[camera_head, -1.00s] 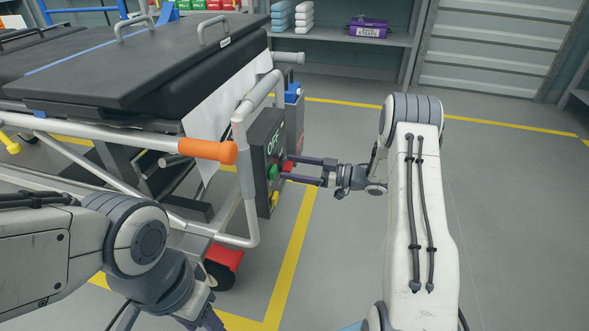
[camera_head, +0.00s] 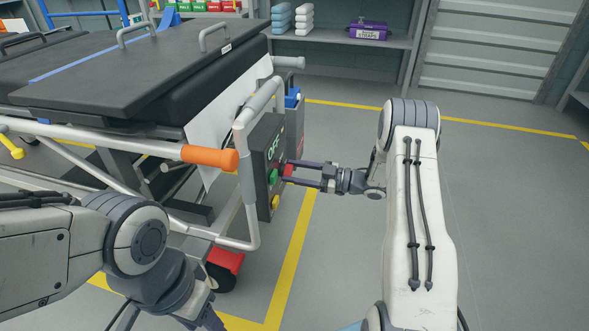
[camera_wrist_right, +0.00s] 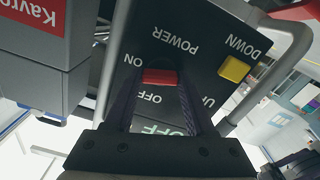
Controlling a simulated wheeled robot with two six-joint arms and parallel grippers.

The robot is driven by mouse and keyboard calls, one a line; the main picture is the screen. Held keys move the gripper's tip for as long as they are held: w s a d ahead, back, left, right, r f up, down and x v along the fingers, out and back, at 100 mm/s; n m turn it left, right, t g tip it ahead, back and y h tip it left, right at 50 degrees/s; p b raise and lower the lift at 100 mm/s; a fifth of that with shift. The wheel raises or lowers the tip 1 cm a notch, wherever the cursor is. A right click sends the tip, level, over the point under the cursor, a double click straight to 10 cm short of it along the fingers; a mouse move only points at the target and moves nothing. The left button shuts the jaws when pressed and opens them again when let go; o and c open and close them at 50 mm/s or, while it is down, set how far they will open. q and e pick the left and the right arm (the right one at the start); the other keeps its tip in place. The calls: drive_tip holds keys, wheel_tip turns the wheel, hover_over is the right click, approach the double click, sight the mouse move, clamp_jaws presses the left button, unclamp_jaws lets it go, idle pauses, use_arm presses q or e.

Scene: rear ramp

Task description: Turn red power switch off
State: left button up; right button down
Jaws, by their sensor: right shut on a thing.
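The red power switch (camera_head: 288,169) is on the dark control panel (camera_head: 263,140) at the end of the stretcher. In the right wrist view the switch (camera_wrist_right: 160,77) shows upside down, with ON above it and OFF below it in the picture. My right gripper (camera_head: 294,170) reaches it from the right and is shut on it, one finger on each side. Which position the switch is in I cannot tell. My left gripper (camera_head: 207,318) is low in the head view, partly cut off, and its jaws do not show clearly.
A green button (camera_head: 273,177) and a yellow button (camera_head: 275,202) sit beside the switch; the yellow one is labelled DOWN. A metal rail (camera_head: 247,150) and an orange handle (camera_head: 210,158) stand left of the panel. The floor to the right is clear.

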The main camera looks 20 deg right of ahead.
drive_tip(key=n+p, duration=0.1)
drive_tip(key=n, duration=0.2)
drive_tip(key=shift+n, duration=0.4)
drive_tip(key=n, duration=0.3)
drive_tip(key=shift+s+n, duration=0.1)
drive_tip(key=shift+n, duration=3.6)
drive_tip(key=shift+c, duration=1.2)
unclamp_jaws()
drive_tip(key=p+v, duration=0.4)
drive_tip(key=v, duration=0.6)
drive_tip(key=shift+s+d, duration=0.2)
drive_tip(key=shift+s, duration=0.05)
